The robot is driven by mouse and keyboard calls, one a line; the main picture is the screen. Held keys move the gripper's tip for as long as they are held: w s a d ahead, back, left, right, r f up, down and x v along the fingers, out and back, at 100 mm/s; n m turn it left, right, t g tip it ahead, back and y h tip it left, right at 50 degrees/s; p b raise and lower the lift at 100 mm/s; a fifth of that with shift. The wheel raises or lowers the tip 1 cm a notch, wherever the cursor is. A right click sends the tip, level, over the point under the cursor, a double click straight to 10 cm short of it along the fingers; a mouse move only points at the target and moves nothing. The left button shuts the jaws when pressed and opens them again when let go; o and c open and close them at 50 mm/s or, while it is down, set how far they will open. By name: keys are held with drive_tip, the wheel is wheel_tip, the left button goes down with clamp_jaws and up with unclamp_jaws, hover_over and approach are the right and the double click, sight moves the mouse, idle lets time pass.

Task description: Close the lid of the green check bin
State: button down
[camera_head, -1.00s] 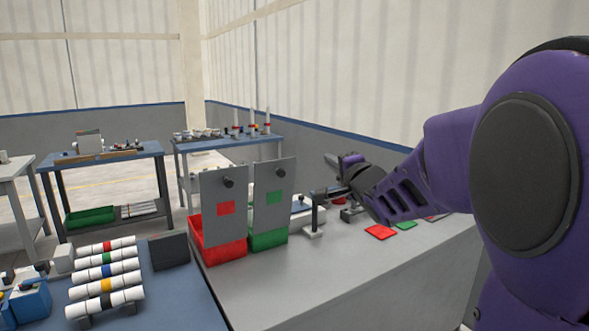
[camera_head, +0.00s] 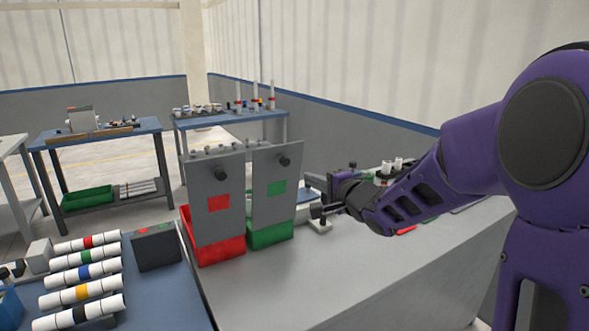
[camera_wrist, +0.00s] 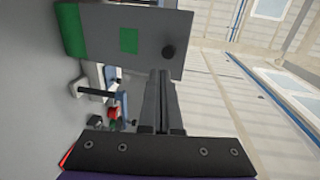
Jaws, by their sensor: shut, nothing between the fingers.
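The green check bin (camera_head: 270,234) stands on the grey bench beside a red bin (camera_head: 218,250). My gripper (camera_wrist: 163,75) is shut and empty, pointing toward the lid near the knob end. In the head view my gripper (camera_head: 318,211) is to the right of the lid; whether it touches cannot be told.
The red bin's lid (camera_head: 217,215) also stands upright, just left of the green one. Small fixtures (camera_head: 320,222) sit on the bench right of the bins. Banded white pipes (camera_head: 85,270) lie on the blue table at left. The front of the grey bench (camera_head: 320,265) is clear.

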sight(286, 163)
drive_tip(key=x, duration=0.8)
drive_tip(key=shift+r+b, duration=0.35)
drive_tip(key=shift+b, duration=0.05)
drive_tip(key=shift+w+a+r, duration=0.2)
drive_tip(key=shift+w+a, duration=0.2)
drive_tip(key=shift+w, duration=0.2)
